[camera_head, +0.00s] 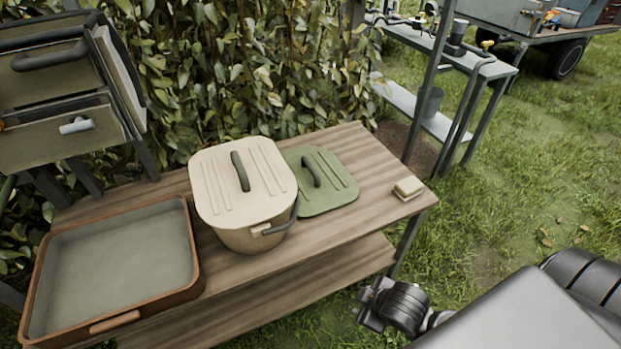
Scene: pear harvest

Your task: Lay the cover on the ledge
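A cream cover (222,191) with a dark handle sits on top of a tan bucket (245,238). The bucket stands on a wooden bench (385,165) and its dark carrying handle hangs at the right side. A green cover (335,186) with a dark handle lies flat on the bench just right of the bucket, partly hidden behind it. Which surface is the ledge is not clear; the bench also has a lower wooden shelf (340,268). My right gripper (370,303) is low at the bottom, off the bench's front right; its fingers are unclear. My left gripper is out of view.
A shallow brown-rimmed tray (198,262) fills the bench's left end. A small pale block (408,188) lies at its right end. A drawer unit (65,135) stands at the left, a leafy hedge (270,60) behind. A grey rack (440,125) stands back right.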

